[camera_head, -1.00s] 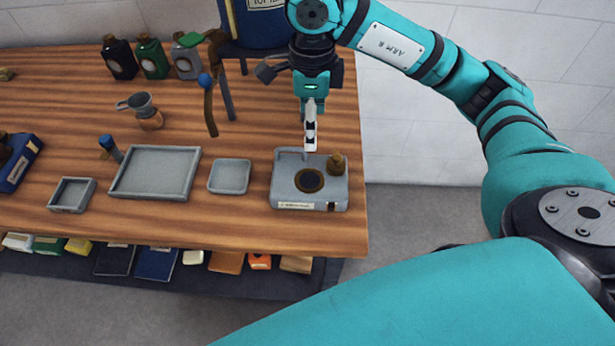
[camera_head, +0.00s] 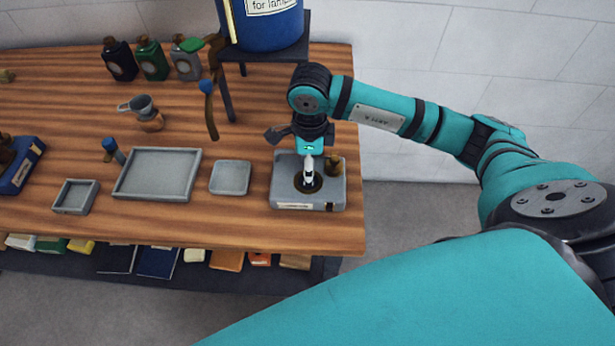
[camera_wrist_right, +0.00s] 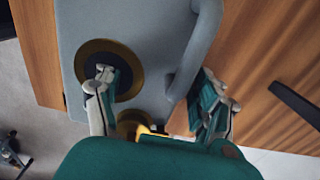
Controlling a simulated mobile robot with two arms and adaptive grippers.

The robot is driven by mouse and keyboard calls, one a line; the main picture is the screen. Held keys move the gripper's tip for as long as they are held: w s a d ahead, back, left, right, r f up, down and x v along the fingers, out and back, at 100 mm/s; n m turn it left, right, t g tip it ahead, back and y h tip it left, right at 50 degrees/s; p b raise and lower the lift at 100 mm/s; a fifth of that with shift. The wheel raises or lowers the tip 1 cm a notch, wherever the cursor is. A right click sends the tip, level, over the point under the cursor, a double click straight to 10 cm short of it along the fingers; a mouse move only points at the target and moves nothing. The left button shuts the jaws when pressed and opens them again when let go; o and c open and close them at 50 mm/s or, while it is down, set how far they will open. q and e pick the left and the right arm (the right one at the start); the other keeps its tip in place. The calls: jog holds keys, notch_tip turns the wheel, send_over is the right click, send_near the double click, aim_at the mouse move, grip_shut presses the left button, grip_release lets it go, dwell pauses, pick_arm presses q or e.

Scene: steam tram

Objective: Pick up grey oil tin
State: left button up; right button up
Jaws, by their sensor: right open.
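A flat, box-like grey tin (camera_head: 282,188) with a pale label stands near the table's right end. It has a black, brass-ringed disc and a brass cap on top. In the right wrist view the grey tin (camera_wrist_right: 140,25) fills the middle, with a raised grey handle (camera_wrist_right: 192,60). My right gripper (camera_head: 308,178) is open, pointing down over it. In the wrist view its fingers (camera_wrist_right: 155,85) are spread, one over the disc, one beyond the handle. Contact cannot be told. A smaller grey bottle-like tin (camera_head: 187,62) stands at the back left. My left gripper is not in view.
A grey square dish (camera_head: 230,177), a larger tray (camera_head: 157,175) and a small tray (camera_head: 75,196) lie to the left. A blue drum (camera_head: 265,28) stands on a dark stand behind. The table's right edge is close to the tin.

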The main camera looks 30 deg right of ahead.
grip_shut()
dwell(0.5)
jog(key=shift+w+r, duration=0.1)
jog(key=shift+r, duration=0.05)
